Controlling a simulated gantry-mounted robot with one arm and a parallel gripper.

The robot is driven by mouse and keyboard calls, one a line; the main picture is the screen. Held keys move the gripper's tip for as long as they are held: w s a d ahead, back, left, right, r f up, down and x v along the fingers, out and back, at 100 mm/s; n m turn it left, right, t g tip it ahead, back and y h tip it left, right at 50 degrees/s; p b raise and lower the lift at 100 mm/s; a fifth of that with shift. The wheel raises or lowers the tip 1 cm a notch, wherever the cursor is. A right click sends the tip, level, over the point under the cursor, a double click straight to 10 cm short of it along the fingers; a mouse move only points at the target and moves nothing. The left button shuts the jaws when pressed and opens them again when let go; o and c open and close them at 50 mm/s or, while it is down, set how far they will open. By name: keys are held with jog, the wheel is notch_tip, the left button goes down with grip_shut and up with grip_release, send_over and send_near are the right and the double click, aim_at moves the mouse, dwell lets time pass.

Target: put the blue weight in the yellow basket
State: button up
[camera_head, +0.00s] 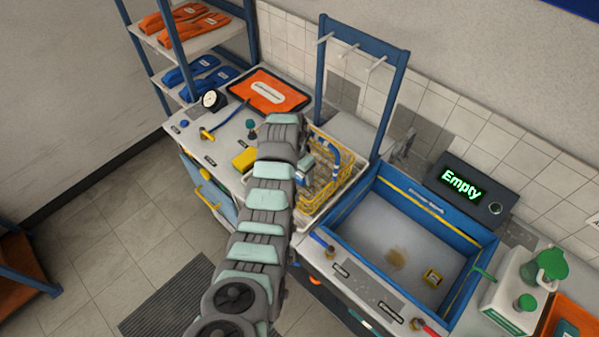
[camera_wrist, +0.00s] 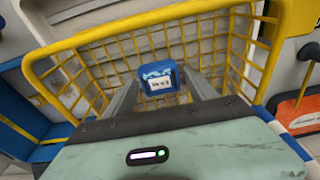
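The yellow wire basket (camera_head: 345,185) stands on the bench just left of the blue-rimmed sink, partly hidden by my arm. Its yellow rim and mesh fill much of the wrist view (camera_wrist: 150,28). My gripper (camera_head: 304,172) points down into the basket's opening. In the wrist view the blue weight (camera_wrist: 158,78), with a white label, sits between the tips of my gripper's two grey fingers (camera_wrist: 160,86). The fingers appear to touch it on both sides. The mesh shows behind and around the weight. I cannot tell whether its underside touches the basket floor.
A dark display reading "Empty" (camera_head: 462,188) stands behind. An orange tray (camera_head: 268,92), a gauge (camera_head: 211,99) and a yellow block (camera_head: 244,160) lie left.

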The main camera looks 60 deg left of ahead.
jog(key=shift+o, duration=0.6)
jog(key=shift+r, duration=0.2)
notch_tip(320, 180, up, 12)
jog(key=s+p, duration=0.1)
jog(key=p, duration=0.1)
jog(key=shift+s+d, duration=0.3)
jog(key=shift+s, duration=0.05)
jog(key=shift+f, duration=0.15)
